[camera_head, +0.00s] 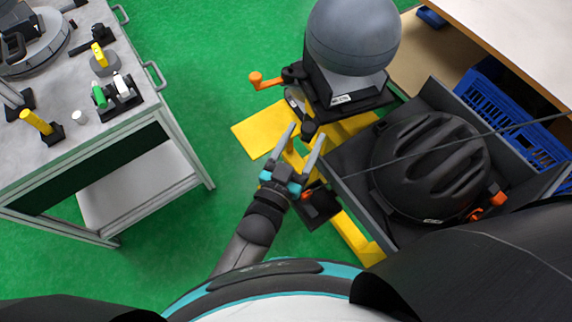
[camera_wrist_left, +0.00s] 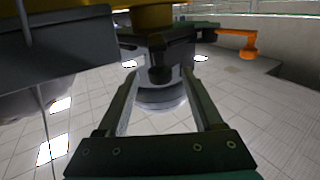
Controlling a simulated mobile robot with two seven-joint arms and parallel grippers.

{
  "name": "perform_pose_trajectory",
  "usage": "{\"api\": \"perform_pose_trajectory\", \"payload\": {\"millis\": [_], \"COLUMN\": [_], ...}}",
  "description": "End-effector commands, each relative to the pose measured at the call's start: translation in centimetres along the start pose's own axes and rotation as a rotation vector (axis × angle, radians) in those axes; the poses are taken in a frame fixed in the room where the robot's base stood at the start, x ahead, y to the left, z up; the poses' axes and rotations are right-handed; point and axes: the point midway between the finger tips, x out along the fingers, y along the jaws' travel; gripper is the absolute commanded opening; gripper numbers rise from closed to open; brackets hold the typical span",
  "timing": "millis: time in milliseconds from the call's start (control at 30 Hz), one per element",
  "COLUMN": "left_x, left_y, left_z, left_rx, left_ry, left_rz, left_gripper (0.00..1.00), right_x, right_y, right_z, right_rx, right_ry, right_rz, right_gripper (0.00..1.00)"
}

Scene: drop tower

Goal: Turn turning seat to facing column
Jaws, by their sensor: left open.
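A dark seat-like block (camera_head: 345,95) stands on a yellow base (camera_head: 262,128) and carries a large grey ball (camera_head: 352,35). I take it for the turning seat, but cannot be sure. An orange lever (camera_head: 263,81) sticks out of its left side and also shows in the wrist view (camera_wrist_left: 237,42). A small black knob (camera_head: 309,129) sits at its near side. My left gripper (camera_head: 305,131) is open, its fingertips on either side of this knob; the knob (camera_wrist_left: 160,74) appears between them in the wrist view. Contact cannot be told. No column is clearly identifiable. My right gripper is out of view.
A grey bin (camera_head: 348,185) holding a black helmet-like thing (camera_head: 430,165) with orange parts stands close right of my gripper. A blue crate (camera_head: 505,105) lies behind it. A grey workbench (camera_head: 150,98) with tools is at left. Green floor between is free.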

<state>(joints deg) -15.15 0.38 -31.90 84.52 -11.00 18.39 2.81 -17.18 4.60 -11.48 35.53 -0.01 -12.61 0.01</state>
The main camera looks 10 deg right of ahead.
Motion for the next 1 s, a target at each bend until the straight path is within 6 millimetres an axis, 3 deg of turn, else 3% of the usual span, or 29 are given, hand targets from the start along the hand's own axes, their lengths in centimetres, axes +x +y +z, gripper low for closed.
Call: {"api": "perform_pose_trajectory", "payload": {"millis": [200, 400, 833, 1000], "left_x": [-5.1, -8.2, -9.4, -9.4], "left_y": [0.0, 0.0, 0.0, 0.0], "left_z": [0.0, 0.0, 0.0, 0.0], "left_rx": [0.0, 0.001, 0.001, 0.001], "left_ry": [-0.004, -0.001, 0.001, 0.001], "left_rz": [0.0, 0.0, 0.0, 0.0], "left_gripper": [0.68, 0.68, 0.68, 0.51], "right_x": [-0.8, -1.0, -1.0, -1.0], "right_y": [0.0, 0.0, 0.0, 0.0], "right_z": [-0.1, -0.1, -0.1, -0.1], "right_rx": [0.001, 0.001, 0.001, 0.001], "right_ry": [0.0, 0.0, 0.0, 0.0], "right_rz": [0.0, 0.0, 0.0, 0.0], "right_gripper": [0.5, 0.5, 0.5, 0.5]}}
